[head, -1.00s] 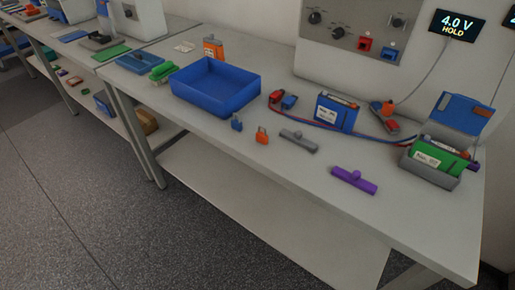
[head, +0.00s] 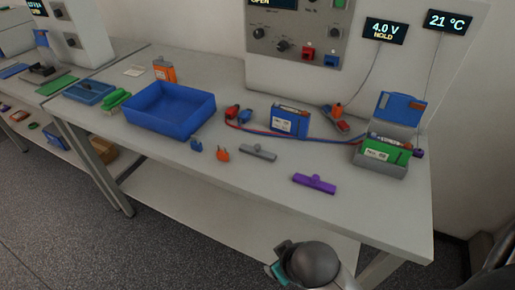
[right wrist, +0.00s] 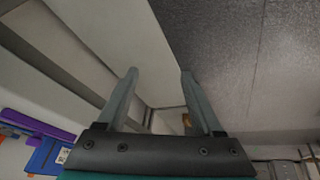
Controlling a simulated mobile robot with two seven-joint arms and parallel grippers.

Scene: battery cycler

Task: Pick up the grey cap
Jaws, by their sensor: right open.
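The grey cap (head: 258,151), a bar with a small knob, lies on the workbench in the head view. It is between an orange clip (head: 222,154) and a purple cap (head: 314,183) of the same shape. The right wrist view shows my right gripper (right wrist: 158,73) with its two fingers apart and nothing between them. A purple cap (right wrist: 38,124) shows at the left of that view, away from the fingers; I cannot make out the grey cap there. A dark rounded part of my arm shows at the bottom of the head view. My left gripper is in neither view.
The workbench (head: 365,218) has free room in front of the caps. A blue tray (head: 168,121) stands left of the grey cap. Behind are a blue battery (head: 289,121), red and blue cables, and an open grey holder (head: 381,167) with a green battery.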

